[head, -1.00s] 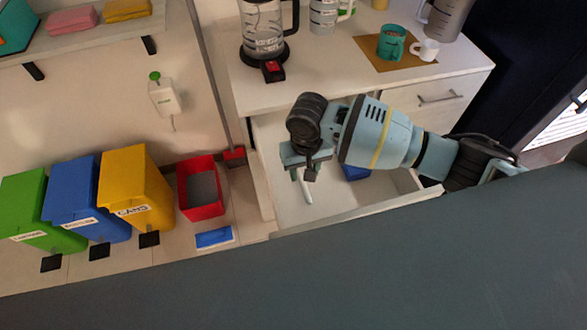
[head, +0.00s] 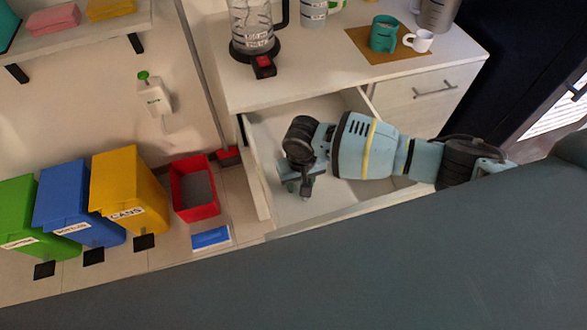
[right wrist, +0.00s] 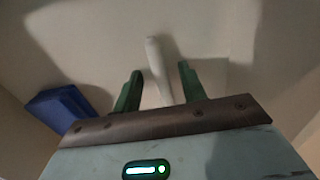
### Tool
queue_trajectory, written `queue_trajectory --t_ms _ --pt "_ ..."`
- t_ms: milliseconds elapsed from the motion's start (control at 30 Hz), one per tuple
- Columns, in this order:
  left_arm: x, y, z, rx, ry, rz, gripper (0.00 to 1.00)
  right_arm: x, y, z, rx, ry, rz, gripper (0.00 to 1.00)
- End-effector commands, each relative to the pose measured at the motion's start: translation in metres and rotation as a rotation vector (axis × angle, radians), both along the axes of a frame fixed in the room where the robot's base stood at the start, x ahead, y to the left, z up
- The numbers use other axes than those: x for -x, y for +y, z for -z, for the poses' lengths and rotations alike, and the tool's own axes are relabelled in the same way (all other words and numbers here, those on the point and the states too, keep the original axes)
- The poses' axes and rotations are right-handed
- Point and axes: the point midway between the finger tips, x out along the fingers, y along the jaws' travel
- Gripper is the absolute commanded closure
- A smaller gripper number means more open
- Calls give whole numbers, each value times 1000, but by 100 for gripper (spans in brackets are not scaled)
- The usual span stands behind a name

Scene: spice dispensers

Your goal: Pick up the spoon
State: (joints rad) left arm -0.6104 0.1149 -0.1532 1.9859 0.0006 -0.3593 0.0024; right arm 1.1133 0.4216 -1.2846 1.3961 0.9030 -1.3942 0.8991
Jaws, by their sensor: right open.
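The spoon (right wrist: 154,55) shows in the right wrist view as a pale, slim handle lying in the open drawer (head: 335,200). Its far end is rounded, and its near part runs between my fingers and out of sight behind the gripper body. In the head view my arm hides the spoon. My right gripper (head: 298,190) is inside the drawer, pointing down. In the right wrist view the green fingers of this gripper (right wrist: 160,78) are open, one on each side of the handle, with gaps on both sides. My left gripper is not in view.
A blue object (right wrist: 62,108) lies in the drawer, left in the right wrist view. The drawer walls surround my gripper. The counter (head: 300,85) above holds a glass jug (head: 252,28) and a teal mug (head: 384,35). A red bin (head: 194,188) stands on the floor to the left.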

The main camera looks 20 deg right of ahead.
Motion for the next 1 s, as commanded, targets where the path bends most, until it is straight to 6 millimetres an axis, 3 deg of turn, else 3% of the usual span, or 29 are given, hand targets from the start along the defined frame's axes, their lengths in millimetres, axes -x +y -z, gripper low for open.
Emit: queue_trajectory --t_ms 167,500,800,1000 --pt "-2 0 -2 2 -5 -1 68 -1 0 -1 0 -2 0 58" --pt "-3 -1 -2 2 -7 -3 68 -1 0 -1 0 -2 0 100" --pt "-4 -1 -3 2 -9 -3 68 -1 0 -3 0 -2 0 100" --pt "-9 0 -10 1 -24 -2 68 -2 0 -29 -2 -8 0 100"
